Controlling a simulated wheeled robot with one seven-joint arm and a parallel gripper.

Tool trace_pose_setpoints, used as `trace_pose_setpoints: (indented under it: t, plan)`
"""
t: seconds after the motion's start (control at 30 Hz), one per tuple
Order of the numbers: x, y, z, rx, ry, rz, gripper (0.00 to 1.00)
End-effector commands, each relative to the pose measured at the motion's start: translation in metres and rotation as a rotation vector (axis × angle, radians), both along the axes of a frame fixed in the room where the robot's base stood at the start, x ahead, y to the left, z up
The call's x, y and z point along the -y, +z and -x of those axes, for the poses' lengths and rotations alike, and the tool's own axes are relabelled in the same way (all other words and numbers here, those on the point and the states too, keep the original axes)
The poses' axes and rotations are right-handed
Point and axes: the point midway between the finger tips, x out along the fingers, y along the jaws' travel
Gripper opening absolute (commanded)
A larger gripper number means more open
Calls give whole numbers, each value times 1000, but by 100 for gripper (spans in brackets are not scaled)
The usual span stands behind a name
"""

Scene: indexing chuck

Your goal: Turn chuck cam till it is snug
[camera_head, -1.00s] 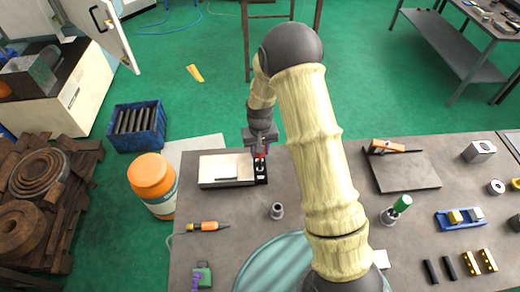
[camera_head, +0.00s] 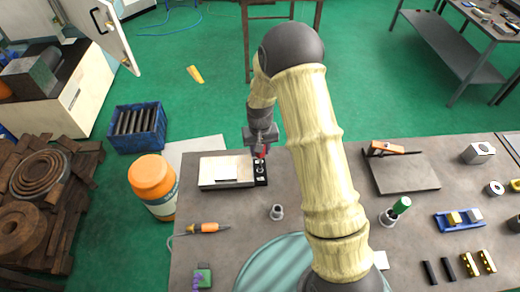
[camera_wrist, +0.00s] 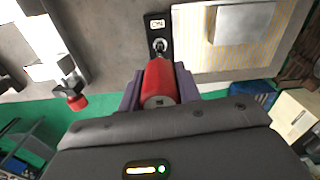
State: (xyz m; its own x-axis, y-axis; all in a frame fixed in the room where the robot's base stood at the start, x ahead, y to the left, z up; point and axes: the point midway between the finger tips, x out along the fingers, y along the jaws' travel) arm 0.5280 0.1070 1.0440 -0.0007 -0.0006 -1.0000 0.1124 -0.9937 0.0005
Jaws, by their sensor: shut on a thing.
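My gripper (camera_head: 261,150) is shut on a red handle (camera_wrist: 160,82), which lies between its two purple-grey fingers in the wrist view. A thin metal shank runs from the handle to a round metal socket (camera_wrist: 159,45) on a black block (camera_wrist: 156,8). I take this to be the chuck cam; whether the tip is fully seated cannot be told. In the head view the black block (camera_head: 260,174) lies along the right edge of a pale flat plate (camera_head: 222,170). The gripper partly hides the block's far end.
An orange screwdriver (camera_head: 205,228), a small grey cup (camera_head: 277,211) and a green-handled tool (camera_head: 402,204) are on the bench. An orange-handled clamp (camera_head: 385,149) is on a dark plate to the right. An orange bottle (camera_head: 153,180) stands by the bench's left side.

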Motion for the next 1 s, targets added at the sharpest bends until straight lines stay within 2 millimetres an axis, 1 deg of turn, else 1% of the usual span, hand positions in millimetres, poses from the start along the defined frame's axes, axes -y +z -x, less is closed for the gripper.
trace_pose_setpoints:
  t: [0.1,0.47,1.0]
  plan:
    - [0,5,0,0,0,0,0]
    - [0,6,0,1,0,0,0]
    - [0,41,0,1,0,0,0]
